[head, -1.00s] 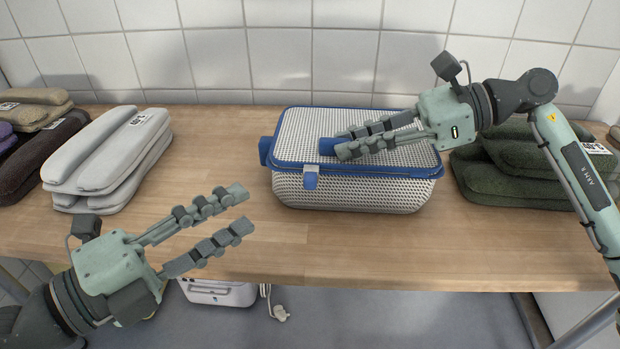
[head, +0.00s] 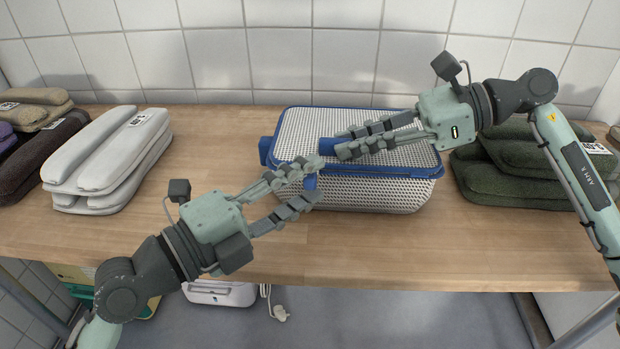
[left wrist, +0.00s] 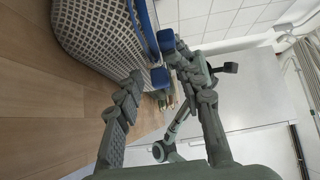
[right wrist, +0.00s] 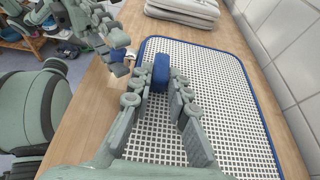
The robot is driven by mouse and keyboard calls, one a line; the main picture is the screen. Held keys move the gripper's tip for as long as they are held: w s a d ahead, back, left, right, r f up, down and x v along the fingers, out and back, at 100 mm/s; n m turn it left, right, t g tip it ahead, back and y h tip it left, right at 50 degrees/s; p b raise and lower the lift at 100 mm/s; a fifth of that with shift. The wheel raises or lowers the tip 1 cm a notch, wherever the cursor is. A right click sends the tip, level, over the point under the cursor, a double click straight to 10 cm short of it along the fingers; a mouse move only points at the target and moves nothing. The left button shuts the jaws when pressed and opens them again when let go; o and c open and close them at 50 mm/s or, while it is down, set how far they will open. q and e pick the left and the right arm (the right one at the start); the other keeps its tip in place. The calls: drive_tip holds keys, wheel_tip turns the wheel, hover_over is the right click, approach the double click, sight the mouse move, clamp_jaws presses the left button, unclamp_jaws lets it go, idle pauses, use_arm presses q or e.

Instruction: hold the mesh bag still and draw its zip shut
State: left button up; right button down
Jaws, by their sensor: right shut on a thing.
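The mesh bag (head: 375,190) is a white box-shaped mesh with blue trim, upright on the wooden table. My right gripper (head: 340,146) is shut on the blue block (head: 327,146) on its lid; the right wrist view shows this block (right wrist: 161,72) between the fingertips. A blue zip pull (head: 310,182) hangs at the bag's front left edge. My left gripper (head: 311,178) is open there, fingertips on either side of the pull. The left wrist view shows the pull (left wrist: 160,77) between the parted fingers. Finger contact with it is unclear.
Folded grey towels (head: 110,160) lie to the left, with brown (head: 45,142) and tan ones (head: 35,112) beyond. Green towels (head: 510,175) lie close to the bag's right. A tiled wall (head: 290,60) stands behind. The table (head: 400,250) is clear in front of the bag.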

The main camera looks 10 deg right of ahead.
use_arm(q)
drive_tip(key=shift+w+d, duration=0.3)
drive_tip(key=shift+d, duration=0.3)
drive_tip(key=shift+c, duration=0.6)
clamp_jaws()
